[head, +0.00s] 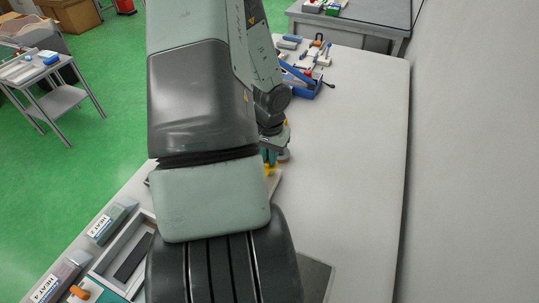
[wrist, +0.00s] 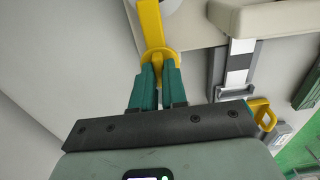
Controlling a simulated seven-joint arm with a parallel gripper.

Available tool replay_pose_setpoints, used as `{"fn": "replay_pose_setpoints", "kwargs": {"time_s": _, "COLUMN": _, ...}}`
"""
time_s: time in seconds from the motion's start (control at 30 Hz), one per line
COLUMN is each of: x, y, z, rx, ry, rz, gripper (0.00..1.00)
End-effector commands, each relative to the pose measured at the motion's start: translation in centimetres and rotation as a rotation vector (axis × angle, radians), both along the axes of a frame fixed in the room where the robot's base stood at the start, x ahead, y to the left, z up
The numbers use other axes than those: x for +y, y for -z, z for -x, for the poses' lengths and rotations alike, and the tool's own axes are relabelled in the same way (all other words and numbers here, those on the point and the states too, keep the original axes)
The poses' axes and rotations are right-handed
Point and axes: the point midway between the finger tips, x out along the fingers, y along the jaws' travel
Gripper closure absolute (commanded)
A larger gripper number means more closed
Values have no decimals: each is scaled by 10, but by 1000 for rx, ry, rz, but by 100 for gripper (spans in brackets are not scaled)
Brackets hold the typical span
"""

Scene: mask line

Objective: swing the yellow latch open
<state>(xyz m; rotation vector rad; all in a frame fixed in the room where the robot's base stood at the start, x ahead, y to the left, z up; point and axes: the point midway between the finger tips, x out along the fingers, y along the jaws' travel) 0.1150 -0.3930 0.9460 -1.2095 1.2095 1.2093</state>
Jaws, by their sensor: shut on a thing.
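The yellow latch (wrist: 152,25) shows in the wrist view as a long yellow arm at the top centre, with a rounded wider part near my fingers. My gripper (wrist: 158,72) has its two green fingers shut on the latch's near part. In the head view a little yellow (head: 268,168) shows beside my gripper (head: 270,157), just right of my arm. My arm hides most of the latch and what it is mounted on there. How far the latch is turned cannot be told.
A second yellow handle (wrist: 263,113) sits right of my gripper, near a grey rail (wrist: 232,75). In the head view a blue tool tray (head: 305,85) stands at the table's far end. The table's right side (head: 345,160) is clear, beside a wall.

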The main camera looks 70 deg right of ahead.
Motion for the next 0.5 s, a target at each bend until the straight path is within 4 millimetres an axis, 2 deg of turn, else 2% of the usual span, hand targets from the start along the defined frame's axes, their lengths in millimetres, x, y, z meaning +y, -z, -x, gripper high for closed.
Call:
{"fn": "replay_pose_setpoints", "kwargs": {"time_s": 0.27, "x": 0, "y": 0, "z": 0, "rx": -1, "ry": -49, "rz": -1, "gripper": 100}}
{"fn": "replay_pose_setpoints", "kwargs": {"time_s": 0.5, "x": 0, "y": -1, "z": 0, "rx": -2, "ry": -199, "rz": 0, "gripper": 100}}
